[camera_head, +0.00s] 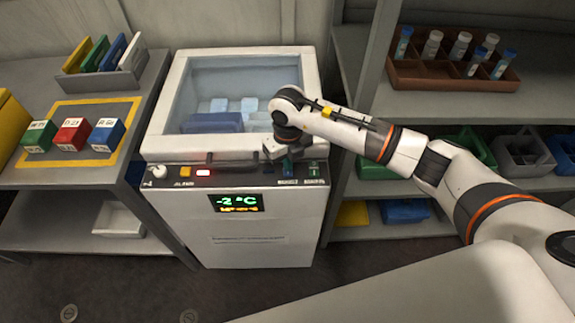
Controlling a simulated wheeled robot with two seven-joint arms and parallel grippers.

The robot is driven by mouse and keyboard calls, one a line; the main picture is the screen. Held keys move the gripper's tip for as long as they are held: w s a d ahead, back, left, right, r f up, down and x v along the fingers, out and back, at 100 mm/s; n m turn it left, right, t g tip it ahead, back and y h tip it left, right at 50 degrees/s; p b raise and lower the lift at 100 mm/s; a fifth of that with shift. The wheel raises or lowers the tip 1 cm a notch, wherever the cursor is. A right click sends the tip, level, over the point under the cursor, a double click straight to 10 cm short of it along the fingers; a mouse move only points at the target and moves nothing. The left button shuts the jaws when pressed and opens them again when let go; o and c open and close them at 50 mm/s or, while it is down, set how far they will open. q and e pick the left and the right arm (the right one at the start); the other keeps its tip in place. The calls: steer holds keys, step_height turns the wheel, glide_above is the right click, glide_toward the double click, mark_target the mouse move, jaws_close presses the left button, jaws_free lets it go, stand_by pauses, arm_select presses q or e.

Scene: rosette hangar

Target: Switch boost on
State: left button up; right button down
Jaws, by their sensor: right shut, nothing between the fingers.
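The chest freezer (250,240) stands in the middle with a glass lid (230,85) that is down. The labels are too small to read surely. My right gripper (284,153) is shut and empty, pointing down at the right end of the strip, just above the blue switch. I cannot tell whether it touches. My left gripper is not in view.
The display (236,202) reads about -2 °C. Three boxes sit on a yellow-edged mat (85,106) on the left shelf, beside a file rack (120,80). A brown vial rack (410,73) and several bins stand on the right shelves.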

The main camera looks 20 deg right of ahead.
steer(key=shift+f+b, duration=0.85)
steer(key=shift+f, duration=0.15)
stand_by(1.0)
steer(key=shift+s, duration=0.1)
steer(key=shift+r+p, duration=0.65)
steer(key=shift+r, duration=0.1)
steer(key=shift+r+p, duration=1.7)
steer(key=shift+r, duration=1.05)
